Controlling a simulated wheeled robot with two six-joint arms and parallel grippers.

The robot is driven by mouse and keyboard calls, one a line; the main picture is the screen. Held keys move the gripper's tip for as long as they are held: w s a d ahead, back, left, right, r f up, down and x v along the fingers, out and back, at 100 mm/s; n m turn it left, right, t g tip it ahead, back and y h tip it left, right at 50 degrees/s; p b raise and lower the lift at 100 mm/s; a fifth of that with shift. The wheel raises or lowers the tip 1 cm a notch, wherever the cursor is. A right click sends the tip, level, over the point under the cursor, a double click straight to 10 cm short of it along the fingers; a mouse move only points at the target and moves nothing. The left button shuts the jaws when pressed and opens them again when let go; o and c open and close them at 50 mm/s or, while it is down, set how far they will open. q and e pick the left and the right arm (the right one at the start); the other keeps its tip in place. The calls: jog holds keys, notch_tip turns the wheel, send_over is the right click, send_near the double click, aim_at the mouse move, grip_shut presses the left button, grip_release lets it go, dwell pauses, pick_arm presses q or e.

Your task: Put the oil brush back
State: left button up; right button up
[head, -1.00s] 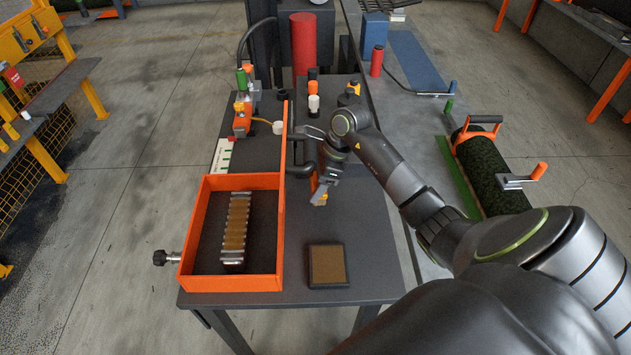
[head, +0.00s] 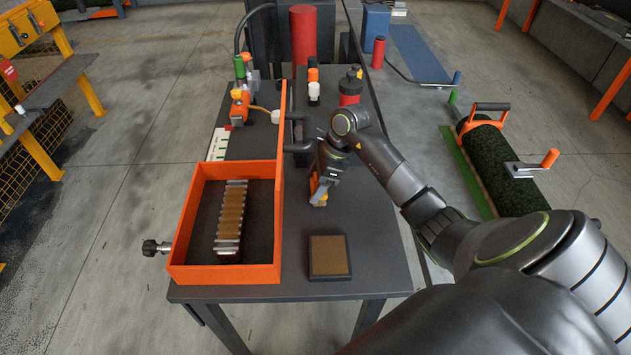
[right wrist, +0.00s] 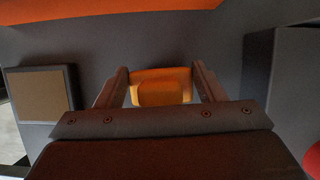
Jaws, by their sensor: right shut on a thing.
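My right gripper (head: 319,190) is over the dark table, right of the orange-walled tray. In the right wrist view its fingers (right wrist: 160,78) are on either side of an orange piece, which I take to be the oil brush (right wrist: 160,92). Its orange-yellow end also shows below the gripper in the head view (head: 320,202). The gripper is shut on it. The rest of the brush is hidden by the gripper, and I cannot tell whether it touches the table. My left gripper is not in view.
The orange tray (head: 222,276) holds a ribbed block (head: 231,215). A square brown-topped pad (head: 328,257) lies near the table's front edge. A red bottle (head: 350,88) and small orange-and-white bottles (head: 313,85) stand behind my arm. A turf roll (head: 500,170) lies to the right.

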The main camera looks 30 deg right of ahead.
jog(key=shift+f+b, duration=0.35)
jog(key=shift+b, duration=0.1)
jog(key=o, duration=1.1)
jog(key=shift+o, duration=0.4)
jog(key=shift+o, duration=1)
jog(key=shift+r, duration=0.15)
jog(key=b+v, duration=0.3)
jog(key=v, duration=1.4)
jog(key=shift+d, duration=0.2)
